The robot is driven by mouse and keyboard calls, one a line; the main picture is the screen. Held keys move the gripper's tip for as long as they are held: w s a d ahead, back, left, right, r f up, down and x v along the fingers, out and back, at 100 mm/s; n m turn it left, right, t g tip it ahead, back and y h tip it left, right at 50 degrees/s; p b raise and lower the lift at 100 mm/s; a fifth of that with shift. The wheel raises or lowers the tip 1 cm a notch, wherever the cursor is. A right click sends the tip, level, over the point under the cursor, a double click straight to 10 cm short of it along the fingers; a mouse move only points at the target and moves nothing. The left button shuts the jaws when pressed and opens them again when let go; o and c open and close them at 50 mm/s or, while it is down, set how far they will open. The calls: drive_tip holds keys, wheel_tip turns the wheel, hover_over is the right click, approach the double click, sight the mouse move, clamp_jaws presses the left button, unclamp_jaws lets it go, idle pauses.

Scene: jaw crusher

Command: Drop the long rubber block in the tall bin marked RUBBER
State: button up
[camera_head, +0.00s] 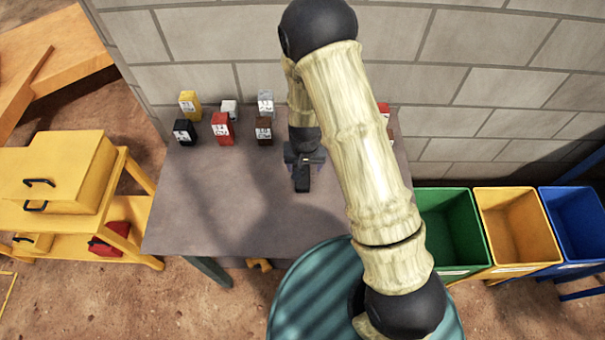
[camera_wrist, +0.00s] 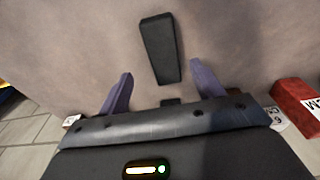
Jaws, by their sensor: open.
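A long black block (camera_wrist: 160,48), which matches the rubber block, lies on the grey table (camera_wrist: 70,50) in the wrist view. My gripper (camera_wrist: 160,72) is open, with its two purple fingers apart on either side of the block's near end. The fingers do not grip it. In the head view my gripper (camera_head: 303,160) is over the table's back middle, with the dark block (camera_head: 301,182) just in front of it. Three bins stand at the right: green (camera_head: 456,235), yellow (camera_head: 515,225) and blue (camera_head: 575,225). Their labels are unreadable, so I cannot tell which is marked RUBBER.
Several small labelled blocks, including a red one (camera_head: 222,127) and a yellow one (camera_head: 190,104), stand at the table's back left. More red shows behind my arm. A block wall is behind the table. A yellow cart (camera_head: 55,180) stands at left. The table's front left is clear.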

drive_tip(key=shift+f, duration=0.15)
drive_tip(key=shift+w+a+f+p, duration=0.1)
drive_tip(key=shift+f+p, duration=0.25)
drive_tip(key=shift+f, duration=0.15)
drive_tip(key=shift+w+a+f+p, duration=0.1)
drive_tip(key=shift+f+p, duration=0.25)
drive_tip(key=shift+f, duration=0.1)
drive_tip(key=shift+w+a+f+p, duration=0.15)
drive_tip(key=shift+f+p, duration=0.3)
drive_tip(key=shift+f, duration=1.15)
drive_tip(key=c, duration=1.3)
drive_tip(key=shift+o, duration=0.2)
drive_tip(key=shift+r, duration=0.2)
wheel_tip(320, 180, up, 10)
drive_tip(key=b, duration=0.2)
drive_tip(key=shift+f, duration=0.15)
